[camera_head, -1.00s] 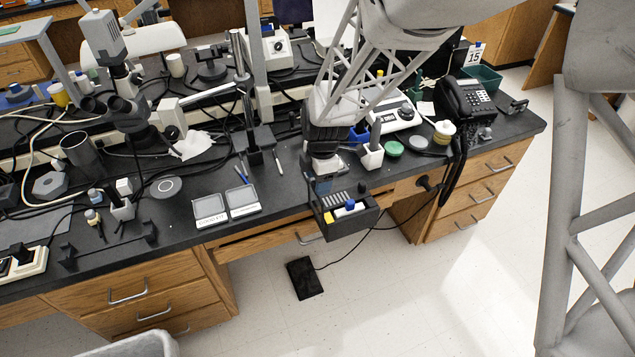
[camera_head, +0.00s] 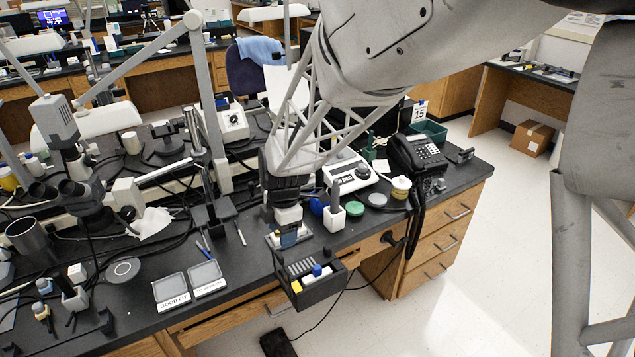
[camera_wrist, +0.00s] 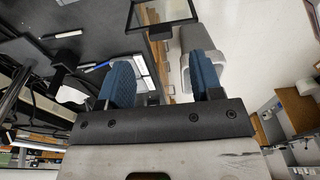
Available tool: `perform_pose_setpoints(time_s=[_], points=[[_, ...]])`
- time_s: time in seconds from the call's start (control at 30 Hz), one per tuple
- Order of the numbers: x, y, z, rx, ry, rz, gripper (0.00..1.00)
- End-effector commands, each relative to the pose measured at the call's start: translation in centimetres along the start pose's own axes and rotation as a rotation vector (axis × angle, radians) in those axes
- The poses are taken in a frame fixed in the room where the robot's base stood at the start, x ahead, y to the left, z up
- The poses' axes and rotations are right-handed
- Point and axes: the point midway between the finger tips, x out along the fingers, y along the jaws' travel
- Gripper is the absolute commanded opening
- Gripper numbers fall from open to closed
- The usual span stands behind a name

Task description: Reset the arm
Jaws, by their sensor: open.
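My gripper (camera_head: 288,240) hangs over the front part of the black bench, just behind the black box (camera_head: 322,289) at the bench's front edge. In the wrist view its two blue ribbed fingers (camera_wrist: 164,78) stand apart, with nothing held between them. My arm comes down from the upper right and hides part of the bench behind it. Two grey labelled trays lie flat on the bench left of the gripper: one reads "GOOD FIT" (camera_head: 170,286), and the other (camera_head: 206,273) has a label too small to read.
Right of the gripper are a white holder (camera_head: 334,219), a green lid (camera_head: 356,210), a scale (camera_head: 348,172) and a black telephone (camera_head: 418,155). Microscope parts, a lamp arm and cables crowd the left. Open floor (camera_head: 500,210) lies to the right.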

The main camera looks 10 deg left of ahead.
Motion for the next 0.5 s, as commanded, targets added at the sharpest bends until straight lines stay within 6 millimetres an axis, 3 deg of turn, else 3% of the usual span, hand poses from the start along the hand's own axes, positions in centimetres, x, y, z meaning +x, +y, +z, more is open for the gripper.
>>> perform_pose_setpoints(time_s=[0.27,0.5], points=[[-0.8,-0.7,0.8,0.046,-0.002,0.007,0.6],[-3.9,-3.9,3.8,0.238,-0.009,0.033,0.6]])
